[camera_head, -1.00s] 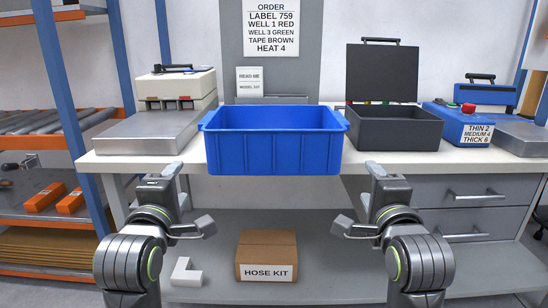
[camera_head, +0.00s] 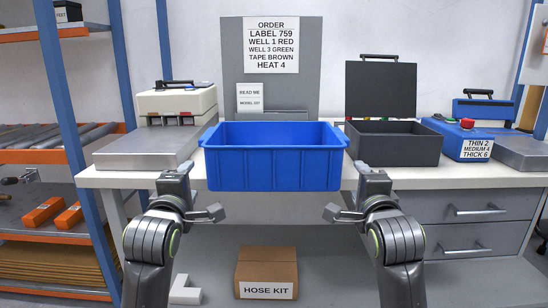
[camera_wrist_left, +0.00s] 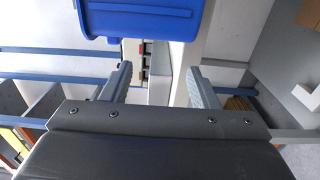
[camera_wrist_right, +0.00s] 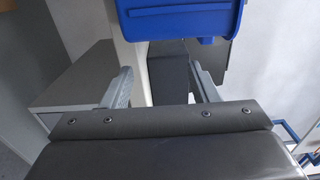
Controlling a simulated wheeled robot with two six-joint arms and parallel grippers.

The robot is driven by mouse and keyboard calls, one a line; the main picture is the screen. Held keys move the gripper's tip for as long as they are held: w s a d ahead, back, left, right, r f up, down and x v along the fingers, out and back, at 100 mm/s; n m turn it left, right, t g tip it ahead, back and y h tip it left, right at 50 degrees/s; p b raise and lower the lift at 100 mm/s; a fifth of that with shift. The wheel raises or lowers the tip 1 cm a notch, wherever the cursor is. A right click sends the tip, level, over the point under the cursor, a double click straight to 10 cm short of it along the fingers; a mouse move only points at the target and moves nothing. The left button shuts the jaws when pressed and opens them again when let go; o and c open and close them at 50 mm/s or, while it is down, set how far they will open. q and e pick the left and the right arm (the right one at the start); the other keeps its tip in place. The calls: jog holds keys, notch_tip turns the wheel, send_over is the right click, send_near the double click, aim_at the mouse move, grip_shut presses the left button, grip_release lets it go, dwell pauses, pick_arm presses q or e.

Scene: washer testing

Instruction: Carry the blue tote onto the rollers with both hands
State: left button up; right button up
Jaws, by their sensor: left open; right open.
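The blue tote (camera_head: 275,160) sits upright at the front edge of the white worktop, and its front wall reaches below the edge line. Its inside looks empty where I can see it. My left gripper (camera_head: 192,195) is open and empty, just below the tote's left end. My right gripper (camera_head: 353,195) is open and empty, just below its right end. In the left wrist view the tote (camera_wrist_left: 140,18) lies beyond the open fingers, apart from them. The right wrist view shows the tote (camera_wrist_right: 182,18) likewise. The rollers (camera_head: 60,136) are on the rack at the far left.
A flat metal-topped scale (camera_head: 145,150) stands left of the tote, and an open black case (camera_head: 400,145) stands to its right. A blue rack post (camera_head: 70,110) rises between bench and rollers. A hose kit box (camera_head: 266,272) is on the lower shelf.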

aim_at(207, 172)
pick_arm(q)
jog(key=shift+w+d, duration=0.25)
jog(key=shift+w, duration=0.7)
jog(key=shift+w+d, duration=0.25)
jog(key=shift+w, duration=0.75)
jog(key=shift+w+d, duration=0.25)
jog(key=shift+w, duration=0.7)
pick_arm(e)
jog(key=shift+w+a, duration=0.25)
jog(key=shift+w, duration=0.7)
jog(key=shift+w+a, duration=0.25)
jog(key=shift+w, duration=0.75)
jog(key=shift+w+a, duration=0.25)
jog(key=shift+w, duration=0.7)
pick_arm(q)
jog(key=shift+d, duration=0.55)
pick_arm(e)
jog(key=shift+a, duration=0.55)
